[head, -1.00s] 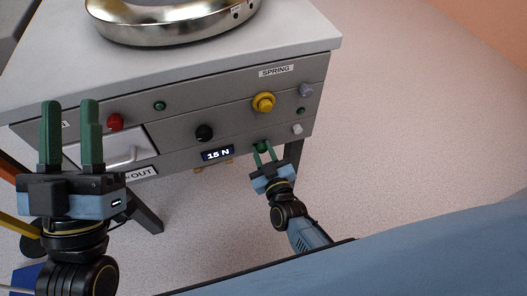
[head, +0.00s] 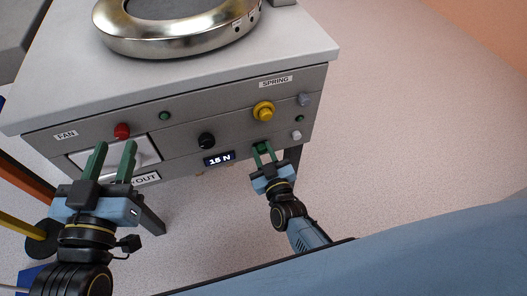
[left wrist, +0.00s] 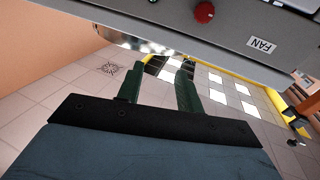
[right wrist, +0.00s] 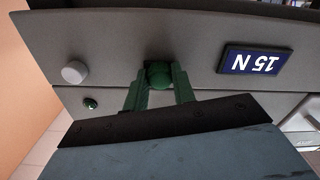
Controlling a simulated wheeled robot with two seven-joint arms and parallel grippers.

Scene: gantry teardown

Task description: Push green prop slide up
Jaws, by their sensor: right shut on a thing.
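The green prop slide knob (head: 262,146) is on the lower right of the grey cabinet front, below the yellow SPRING knob. My right gripper (head: 266,158) is shut on the green knob; the knob (right wrist: 159,75) also shows between its green fingers in the right wrist view. My left gripper (head: 116,160) is open and empty in front of the drawer at the left of the cabinet. In the left wrist view its fingers (left wrist: 160,88) are apart with floor behind them.
The display (head: 219,159) reads 15 N. A yellow knob (head: 263,111), black knob (head: 206,141), red knob (head: 122,131) and white knob (head: 296,135) stick out of the front. A metal ring (head: 177,36) lies on top. Floor to the right is clear.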

